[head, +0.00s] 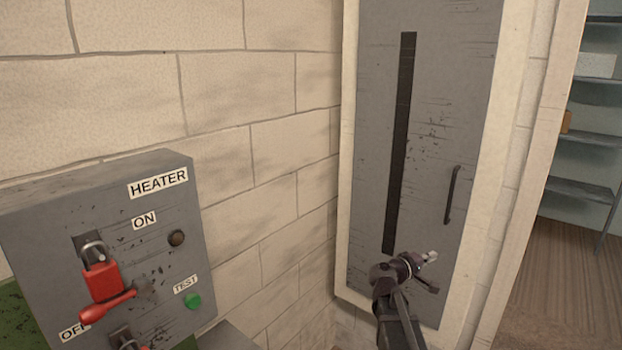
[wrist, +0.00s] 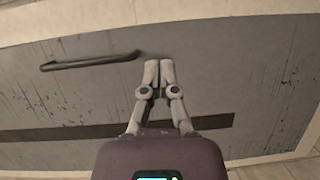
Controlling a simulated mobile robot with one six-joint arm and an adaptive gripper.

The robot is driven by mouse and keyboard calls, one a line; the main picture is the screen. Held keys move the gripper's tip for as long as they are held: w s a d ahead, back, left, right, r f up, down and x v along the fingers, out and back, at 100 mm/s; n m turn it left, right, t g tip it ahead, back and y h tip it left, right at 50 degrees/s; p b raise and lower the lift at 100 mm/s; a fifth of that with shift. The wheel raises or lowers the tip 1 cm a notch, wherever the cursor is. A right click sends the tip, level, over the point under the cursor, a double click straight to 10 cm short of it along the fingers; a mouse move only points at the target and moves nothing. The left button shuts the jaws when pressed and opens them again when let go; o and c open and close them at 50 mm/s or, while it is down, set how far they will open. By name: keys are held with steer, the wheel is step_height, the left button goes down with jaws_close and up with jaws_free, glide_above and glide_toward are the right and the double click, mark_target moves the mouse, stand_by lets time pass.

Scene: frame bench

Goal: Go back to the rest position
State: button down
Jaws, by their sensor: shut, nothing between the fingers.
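My gripper (head: 431,257) is in front of the lower part of a grey door in the head view, below and left of the door's handle. In the wrist view its two fingers (wrist: 158,66) are together, with nothing between them. They point toward the grey door panel, near one end of the dark handle. I cannot tell how far the fingertips are from the panel.
A grey heater box (head: 130,240) with a red padlock (head: 102,281), a red lever and a green test button (head: 193,301) is at the left. The grey door (head: 455,90) has a dark handle (head: 452,195). Shelves (head: 585,140) and open floor (head: 560,280) lie at the right.

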steer(key=s+a+f+m+g+y, duration=0.45)
steer(key=s+a+f+y, duration=0.3)
steer(key=s+f, duration=0.4)
steer(key=s+a+f+g+y, duration=0.1)
steer(key=s+a+f+y, duration=0.1)
steer(key=s+a+y, duration=0.2)
steer(key=s+a+f+g+y+p, duration=0.1)
steer(key=s+a+y, duration=0.3)
steer(key=a, duration=0.5)
steer(key=shift+s+a+f+g, duration=0.3)
steer(key=shift+f+g, duration=0.35)
steer(key=shift+f, duration=0.2)
steer(key=shift+m, duration=0.25)
